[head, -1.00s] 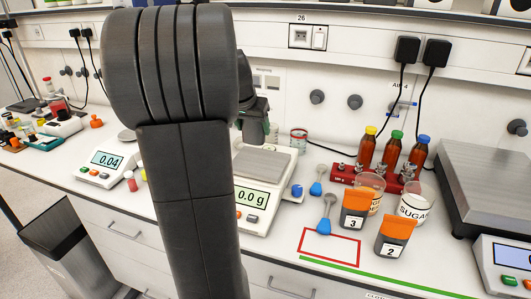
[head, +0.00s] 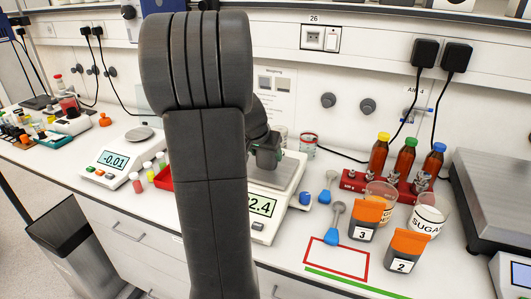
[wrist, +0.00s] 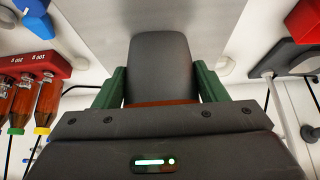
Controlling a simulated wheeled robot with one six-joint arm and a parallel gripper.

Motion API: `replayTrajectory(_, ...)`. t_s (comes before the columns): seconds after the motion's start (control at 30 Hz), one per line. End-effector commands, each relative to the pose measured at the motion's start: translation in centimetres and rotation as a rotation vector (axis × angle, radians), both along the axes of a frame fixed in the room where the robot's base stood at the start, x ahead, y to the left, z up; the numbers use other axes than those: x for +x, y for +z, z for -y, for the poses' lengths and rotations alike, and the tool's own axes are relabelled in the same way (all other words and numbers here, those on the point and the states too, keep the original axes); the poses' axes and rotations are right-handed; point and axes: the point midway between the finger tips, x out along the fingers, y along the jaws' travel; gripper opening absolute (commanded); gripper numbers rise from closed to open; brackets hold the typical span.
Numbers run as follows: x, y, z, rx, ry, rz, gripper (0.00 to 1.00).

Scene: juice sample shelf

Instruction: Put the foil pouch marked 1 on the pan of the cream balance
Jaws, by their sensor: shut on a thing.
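My gripper (head: 268,158) is low over the pan (head: 291,172) of the cream balance (head: 273,230). In the wrist view its green fingers (wrist: 160,88) are shut on a dark grey pouch (wrist: 160,58) with an orange band, held between them. No number shows on the pouch from this side. The balance display (head: 262,206) is partly covered by my arm and ends in 2.4.
Pouches marked 3 (head: 365,219) and 2 (head: 399,250) stand at the right, near a red outlined rectangle (head: 336,259). Bottles in a red rack (head: 383,186) and a sugar beaker (head: 429,215) stand behind. Another balance (head: 113,165) is at the left.

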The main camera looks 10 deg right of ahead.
Motion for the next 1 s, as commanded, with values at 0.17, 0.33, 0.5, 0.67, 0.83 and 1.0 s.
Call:
replayTrajectory(0.17,0.0,-0.1,0.0,0.000,-0.001,-0.002,0.69)
replayTrajectory(0.33,0.0,0.0,0.0,0.000,-0.001,-0.002,0.87)
replayTrajectory(0.5,0.0,0.0,0.0,0.000,-0.001,-0.002,0.87)
replayTrajectory(0.67,-0.3,0.7,-0.2,-0.001,0.001,0.001,0.87)
replayTrajectory(0.83,-1.4,2.9,-1.0,0.000,0.001,0.003,0.87)
replayTrajectory(1.0,-2.9,6.0,-2.0,-0.001,0.002,0.004,0.87)
